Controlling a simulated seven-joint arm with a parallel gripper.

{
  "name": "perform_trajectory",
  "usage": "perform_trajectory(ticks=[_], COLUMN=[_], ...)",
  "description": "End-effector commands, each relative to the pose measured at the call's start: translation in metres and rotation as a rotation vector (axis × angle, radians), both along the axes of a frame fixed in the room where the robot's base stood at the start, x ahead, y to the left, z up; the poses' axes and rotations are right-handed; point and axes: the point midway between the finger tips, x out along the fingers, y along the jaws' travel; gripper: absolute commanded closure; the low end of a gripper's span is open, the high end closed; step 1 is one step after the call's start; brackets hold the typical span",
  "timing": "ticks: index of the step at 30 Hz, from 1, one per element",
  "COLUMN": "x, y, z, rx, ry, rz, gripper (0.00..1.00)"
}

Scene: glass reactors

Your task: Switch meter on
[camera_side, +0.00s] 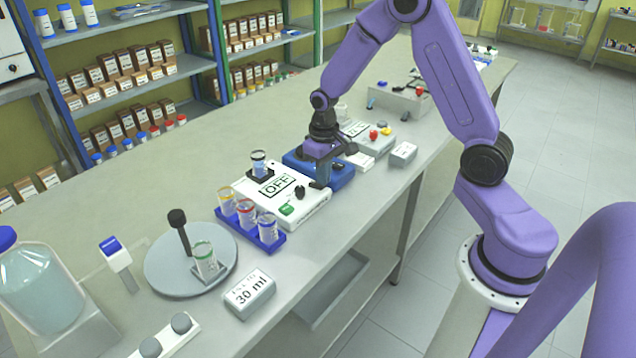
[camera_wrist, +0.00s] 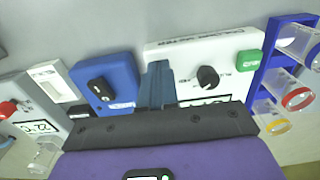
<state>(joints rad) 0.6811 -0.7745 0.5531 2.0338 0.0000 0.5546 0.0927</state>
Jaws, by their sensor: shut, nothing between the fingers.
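The white box-shaped device (camera_side: 314,206), with a display panel reading "OFF" (camera_side: 277,185), sits on the bench. It has a black knob (camera_side: 300,192) and a green button (camera_side: 287,210). It looks like the meter. In the wrist view, the white device (camera_wrist: 165,54) is right of centre, with its black knob (camera_wrist: 207,77) and green button (camera_wrist: 250,60). My gripper (camera_side: 320,184) points down at the side of the white device facing the blue device. Its fingers are shut and empty, and in the wrist view (camera_wrist: 157,84) they lie left of the knob. I cannot tell whether they touch anything.
A blue device (camera_wrist: 122,70) with a black switch stands close beside the white one. A vial (camera_side: 258,160) stands at the white device's back corner. More instruments (camera_side: 400,98) stand farther along the bench.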

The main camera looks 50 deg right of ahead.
Motion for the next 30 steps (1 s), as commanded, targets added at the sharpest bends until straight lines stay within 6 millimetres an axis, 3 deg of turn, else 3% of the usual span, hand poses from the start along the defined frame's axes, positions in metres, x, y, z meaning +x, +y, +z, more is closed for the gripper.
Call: perform_trajectory(ticks=[22,30], x=[0.000,0.001], y=[0.000,0.000], z=[-0.012,0.000], rx=[0.000,0.000], ry=[0.000,-0.002], rz=[0.000,-0.001], gripper=[1.00,1.00])
